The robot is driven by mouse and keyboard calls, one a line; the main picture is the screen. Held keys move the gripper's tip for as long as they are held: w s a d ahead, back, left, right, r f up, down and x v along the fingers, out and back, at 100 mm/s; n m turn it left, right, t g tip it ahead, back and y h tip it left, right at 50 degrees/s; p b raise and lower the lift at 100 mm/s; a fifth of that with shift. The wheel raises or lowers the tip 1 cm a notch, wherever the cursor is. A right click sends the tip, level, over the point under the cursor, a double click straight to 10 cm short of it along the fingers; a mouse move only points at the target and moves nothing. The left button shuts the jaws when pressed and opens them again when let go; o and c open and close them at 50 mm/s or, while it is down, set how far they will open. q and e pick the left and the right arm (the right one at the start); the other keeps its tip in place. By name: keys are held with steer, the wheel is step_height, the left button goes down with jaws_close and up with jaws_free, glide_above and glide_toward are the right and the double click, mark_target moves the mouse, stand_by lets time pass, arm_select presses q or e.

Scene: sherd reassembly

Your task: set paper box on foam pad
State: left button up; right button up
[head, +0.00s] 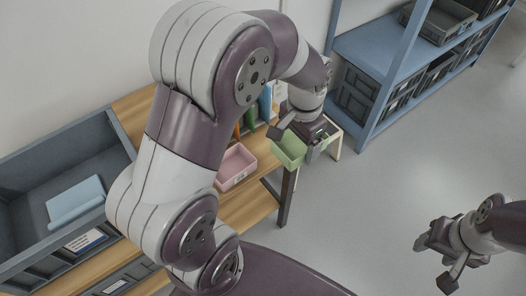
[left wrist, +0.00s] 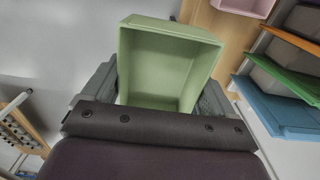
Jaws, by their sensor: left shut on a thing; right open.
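An open light-green box (head: 289,150) is between the fingers of my left gripper (head: 298,143), beyond the right end of the wooden bench. In the left wrist view the green box (left wrist: 165,68) sits between the two dark fingers, its empty inside showing. A pink open box (head: 236,166) with a white label stands on the bench. A light-blue folded-looking piece (head: 75,200) lies in a grey crate at the left; I cannot tell whether it is the foam pad. My right gripper (head: 440,262) is open and empty over the floor at the right.
The grey crate (head: 118,150) stands on the wooden bench (head: 245,205). Upright coloured folders (head: 265,105) stand behind the pink box. A blue shelf rack (head: 376,75) with grey bins is at the back. My left arm hides much of the bench.

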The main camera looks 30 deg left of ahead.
arm_select(q)
steer(key=shift+s+d, duration=0.1)
steer(key=shift+d, duration=0.2)
steer(key=shift+d+r, duration=0.15)
steer(key=shift+d, duration=0.05)
steer(key=shift+a, duration=0.25)
steer(key=w+a+f, duration=0.2)
steer(key=a, duration=0.1)
steer(key=w+a+f, duration=0.2)
steer(key=a, duration=0.1)
steer(key=w+a+f, duration=0.2)
steer(key=a+f, duration=0.1)
steer(key=a, duration=0.1)
steer(key=shift+b, duration=0.3)
step_height(320, 180, down, 3)
steer(key=shift+r, duration=0.15)
steer(key=shift+f, duration=0.5)
steer(key=shift+f, duration=0.25)
steer(key=o, duration=0.8)
